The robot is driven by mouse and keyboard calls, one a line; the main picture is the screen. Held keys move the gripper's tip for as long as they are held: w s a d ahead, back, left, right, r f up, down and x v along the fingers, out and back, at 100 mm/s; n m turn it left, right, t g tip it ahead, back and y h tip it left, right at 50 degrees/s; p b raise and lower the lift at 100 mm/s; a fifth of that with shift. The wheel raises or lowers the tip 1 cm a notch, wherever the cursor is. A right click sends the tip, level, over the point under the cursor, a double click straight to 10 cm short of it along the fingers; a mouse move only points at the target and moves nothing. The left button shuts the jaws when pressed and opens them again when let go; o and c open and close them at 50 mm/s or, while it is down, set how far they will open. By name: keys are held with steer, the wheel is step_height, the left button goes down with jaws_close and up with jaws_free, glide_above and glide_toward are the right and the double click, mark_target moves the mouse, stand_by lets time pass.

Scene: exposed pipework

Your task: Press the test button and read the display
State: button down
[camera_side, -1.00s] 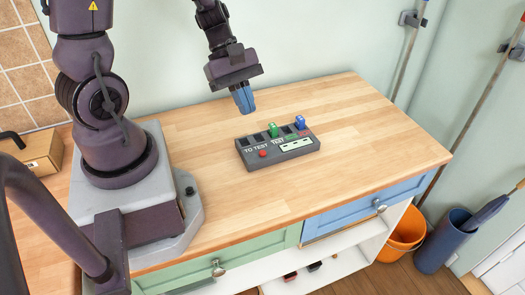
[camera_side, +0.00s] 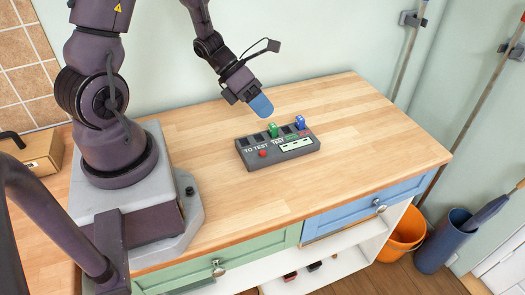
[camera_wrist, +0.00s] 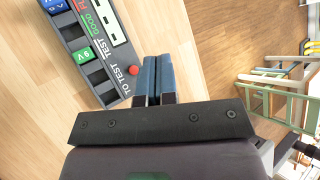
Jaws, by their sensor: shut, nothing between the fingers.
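The dark grey tester (camera_side: 250,162) lies flat on the wooden worktop. Its red test button (camera_side: 263,153) sits near its front left, and the pale display (camera_side: 297,145) is at the front right; no reading is legible. My gripper (camera_side: 262,107) is shut and empty, its blue fingers above and behind the tester, apart from it. In the wrist view the shut fingers (camera_wrist: 152,78) appear just right of the red button (camera_wrist: 133,70), with the display (camera_wrist: 109,22) farther up. A green 9 V block (camera_side: 273,130) and a blue block (camera_side: 300,122) stand in the tester's slots.
The worktop (camera_side: 370,120) is clear right of the tester and in front of it. A cardboard box (camera_side: 40,152) is at the far left. An orange bucket (camera_side: 405,232) and a blue bin (camera_side: 442,245) stand on the floor at the right.

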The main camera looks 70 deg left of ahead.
mark_target(263, 151)
steer(key=shift+f, duration=4.25)
steer(key=shift+f, duration=0.15)
steer(key=shift+f, duration=0.3)
steer(key=shift+f, duration=0.4)
steer(key=shift+r, duration=0.85)
steer(key=shift+r, duration=0.1)
steer(key=shift+r, duration=2.4)
